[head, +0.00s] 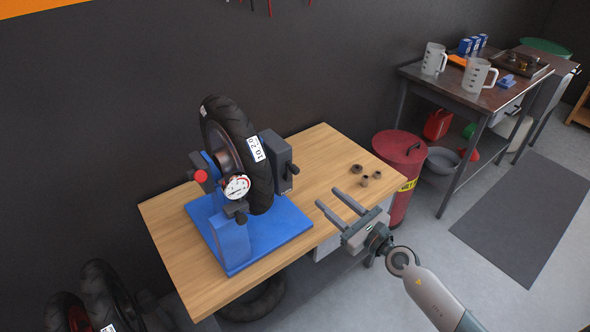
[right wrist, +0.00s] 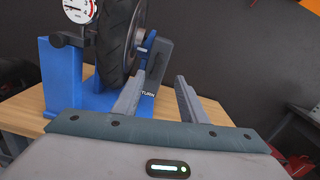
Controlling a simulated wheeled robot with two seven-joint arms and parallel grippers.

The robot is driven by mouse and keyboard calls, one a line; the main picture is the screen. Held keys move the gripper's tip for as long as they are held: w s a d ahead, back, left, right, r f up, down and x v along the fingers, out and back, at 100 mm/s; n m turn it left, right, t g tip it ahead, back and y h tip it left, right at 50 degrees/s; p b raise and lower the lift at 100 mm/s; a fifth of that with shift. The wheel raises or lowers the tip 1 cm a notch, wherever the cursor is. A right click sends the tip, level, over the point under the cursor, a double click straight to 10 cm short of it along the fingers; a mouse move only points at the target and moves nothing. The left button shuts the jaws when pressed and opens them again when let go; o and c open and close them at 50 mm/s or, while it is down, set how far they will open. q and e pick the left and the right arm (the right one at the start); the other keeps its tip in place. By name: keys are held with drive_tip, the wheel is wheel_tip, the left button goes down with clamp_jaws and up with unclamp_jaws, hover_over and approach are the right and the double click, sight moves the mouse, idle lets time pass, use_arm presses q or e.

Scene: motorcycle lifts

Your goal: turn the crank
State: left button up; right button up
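A wheel with a black tyre (head: 229,137) stands upright in a blue stand (head: 232,238) on the wooden workbench. On the stand's right side is a dark grey upright piece (head: 273,158) with a dark knob (head: 293,169) sticking out to the right, which looks like the crank. In the right wrist view the grey piece (right wrist: 159,56) is partly behind a finger, beside a "TURN" label; I cannot make out the knob there. My right gripper (head: 328,197) is open and empty, apart from the crank, to its lower right. My left gripper is not in view.
A dial gauge (head: 237,187) and a red knob (head: 201,176) are on the stand's near left side. A red drum (head: 400,160) stands beyond the bench's right end.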

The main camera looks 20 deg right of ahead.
sight(297, 172)
drive_tip(key=x, duration=1.6)
drive_tip(key=shift+w+a, duration=0.2)
drive_tip(key=shift+c, duration=0.4)
clamp_jaws()
